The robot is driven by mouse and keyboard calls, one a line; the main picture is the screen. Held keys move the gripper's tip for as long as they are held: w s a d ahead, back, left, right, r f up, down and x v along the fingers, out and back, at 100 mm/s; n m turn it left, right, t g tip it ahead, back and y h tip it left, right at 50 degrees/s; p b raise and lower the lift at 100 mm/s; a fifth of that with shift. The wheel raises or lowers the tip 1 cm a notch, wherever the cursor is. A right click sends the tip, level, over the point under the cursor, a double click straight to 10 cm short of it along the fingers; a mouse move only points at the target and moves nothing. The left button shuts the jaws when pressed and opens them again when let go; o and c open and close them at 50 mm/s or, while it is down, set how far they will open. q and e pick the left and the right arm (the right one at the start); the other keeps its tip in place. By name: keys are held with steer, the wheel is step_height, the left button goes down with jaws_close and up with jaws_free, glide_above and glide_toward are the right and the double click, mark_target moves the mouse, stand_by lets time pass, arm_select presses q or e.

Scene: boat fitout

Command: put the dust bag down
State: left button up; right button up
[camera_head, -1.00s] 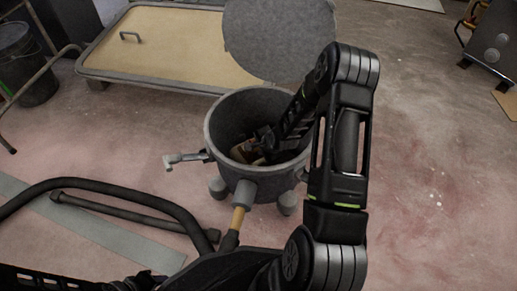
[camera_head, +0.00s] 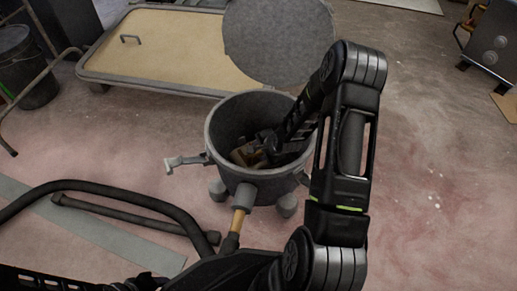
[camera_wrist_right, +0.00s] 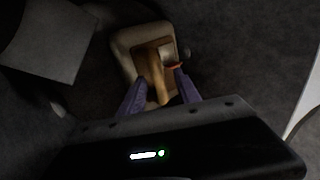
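The dust bag (camera_head: 243,156) is a tan, rounded thing low inside the grey vacuum drum (camera_head: 212,130). The drum's walls and my arm hide part of it. My right gripper (camera_head: 264,145) reaches down into the drum at the bag. In the right wrist view, the bag (camera_wrist_right: 126,42) lies beyond my right gripper (camera_wrist_right: 161,76). Its two fingers stand apart, one on each side of a tan strip, with what look like small gaps. Dim light makes contact hard to judge. My left gripper (camera_head: 142,281) shows only as a dark shape at the bottom edge, its fingers unclear.
The round grey lid (camera_head: 278,40) stands raised behind the drum. A black hose (camera_head: 130,190) and a tube lie at left. A low tan panel (camera_head: 165,45) is at the back, a dark bin (camera_head: 28,70) at far left. The floor at right is clear.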

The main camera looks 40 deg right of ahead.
steer(key=p+v, duration=0.3)
steer(key=v, duration=0.6)
steer(key=shift+r+p, duration=0.3)
steer(key=shift+p, duration=0.05)
steer(key=shift+s, duration=0.1)
steer(key=shift+c, duration=0.2)
stand_by(0.8)
